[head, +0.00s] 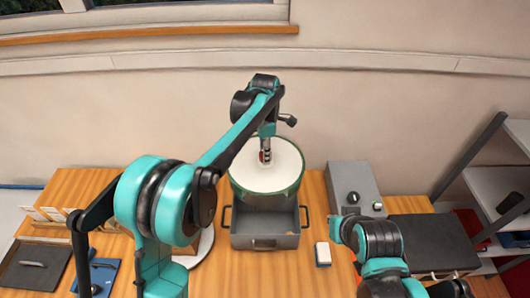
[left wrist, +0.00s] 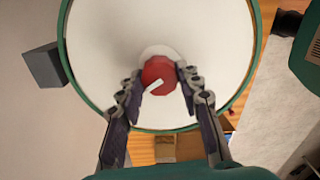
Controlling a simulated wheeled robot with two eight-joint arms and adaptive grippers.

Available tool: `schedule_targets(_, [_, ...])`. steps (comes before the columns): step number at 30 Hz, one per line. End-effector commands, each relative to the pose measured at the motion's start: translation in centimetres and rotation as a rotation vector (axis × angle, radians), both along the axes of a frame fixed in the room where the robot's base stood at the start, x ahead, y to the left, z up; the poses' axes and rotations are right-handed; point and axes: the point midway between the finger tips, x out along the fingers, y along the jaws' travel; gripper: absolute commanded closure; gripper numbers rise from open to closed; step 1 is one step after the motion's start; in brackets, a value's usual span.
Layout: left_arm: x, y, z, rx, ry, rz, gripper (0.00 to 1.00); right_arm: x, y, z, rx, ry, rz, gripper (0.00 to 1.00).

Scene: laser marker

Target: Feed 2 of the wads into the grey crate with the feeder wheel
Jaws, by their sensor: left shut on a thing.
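The feeder wheel is a round white disc with a green rim (head: 265,165), and it fills much of the left wrist view (left wrist: 215,40). At its middle is a red knob (left wrist: 159,75) with a white mark pointing down-left. My left gripper (head: 265,155) reaches down over the wheel and is shut on the red knob, with a finger on each side of it in the left wrist view (left wrist: 158,78). The grey crate (head: 265,240) stands directly in front of the wheel. I cannot make out any wads. My right arm shows at the lower right; its gripper is not visible.
A grey control box (head: 355,187) with a knob and green button stands right of the wheel. A small white block (head: 323,254) lies right of the crate. Trays and cards (head: 45,215) are at the left, a dark box (head: 432,240) and shelves (head: 500,190) at the right.

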Motion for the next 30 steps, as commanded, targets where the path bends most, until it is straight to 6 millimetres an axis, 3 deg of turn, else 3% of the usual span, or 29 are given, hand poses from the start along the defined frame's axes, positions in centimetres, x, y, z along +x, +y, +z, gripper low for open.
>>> schedule_targets(12, [0.1,0.0,0.2,0.0,-0.004,0.008,1.0,0.0,0.0,0.0,0.0,0.0,0.0,1.0])
schedule_targets(13, [0.1,0.0,0.2,0.0,-0.004,0.008,0.63,0.0,0.0,0.0,0.0,0.0,0.0,1.0])
schedule_targets(15, [0.1,0.0,0.2,0.0,-0.004,0.008,0.44,0.0,0.0,0.0,0.0,0.0,0.0,1.0])
schedule_targets(25, [0.1,0.0,0.2,0.0,-0.002,0.007,0.44,0.0,0.0,0.0,0.0,0.0,0.0,1.0])
schedule_targets(30, [0.1,0.0,2.1,0.0,-0.002,0.007,0.44,0.0,0.0,0.0,0.0,0.0,0.0,1.0])
